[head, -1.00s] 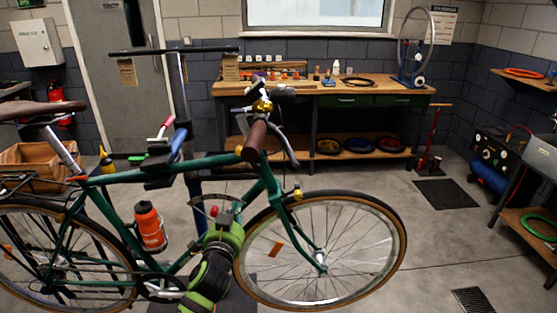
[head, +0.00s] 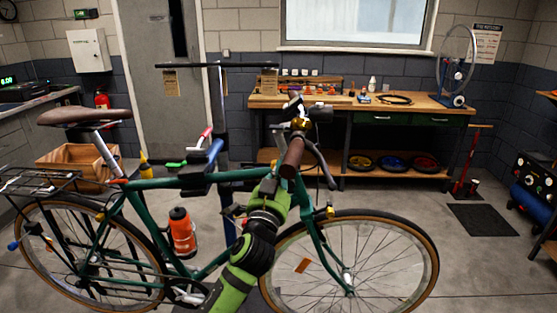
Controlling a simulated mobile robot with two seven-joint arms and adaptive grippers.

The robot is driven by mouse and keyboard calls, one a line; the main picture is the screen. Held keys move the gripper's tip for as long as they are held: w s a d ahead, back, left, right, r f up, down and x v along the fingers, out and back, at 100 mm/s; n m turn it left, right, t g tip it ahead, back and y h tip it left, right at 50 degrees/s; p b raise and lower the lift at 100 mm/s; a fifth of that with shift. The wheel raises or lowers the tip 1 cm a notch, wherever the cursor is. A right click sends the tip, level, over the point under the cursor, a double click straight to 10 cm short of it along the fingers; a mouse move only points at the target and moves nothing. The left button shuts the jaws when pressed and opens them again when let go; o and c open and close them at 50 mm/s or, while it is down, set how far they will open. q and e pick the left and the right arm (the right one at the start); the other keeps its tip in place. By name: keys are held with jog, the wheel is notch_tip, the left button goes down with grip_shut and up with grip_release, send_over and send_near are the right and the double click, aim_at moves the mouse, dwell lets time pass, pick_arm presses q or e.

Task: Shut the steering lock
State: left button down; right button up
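A green bicycle (head: 150,225) stands side-on in the head view, its front wheel to the right. Its handlebar and stem (head: 300,125) have brown grips and a brass-coloured bell. I cannot make out the steering lock for certain. A small dark part with a red spot (head: 243,222) shows near the down tube, beside my arm; I cannot tell what it is. My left arm, green and black, rises from the bottom middle in front of the frame, by the head tube. Its fingers are hidden behind its own wrist. My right gripper is not in view.
An orange bottle (head: 182,232) sits on the frame. A wooden workbench (head: 350,105) stands behind. A cardboard-coloured crate (head: 75,160) is at left.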

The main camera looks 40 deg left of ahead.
pick_arm(q)
jog(key=p+x, duration=0.2)
jog(key=x, duration=0.5)
jog(key=f, duration=0.1)
jog(key=a+f, duration=0.1)
jog(key=s+a+f, duration=0.1)
jog(key=shift+f, duration=0.2)
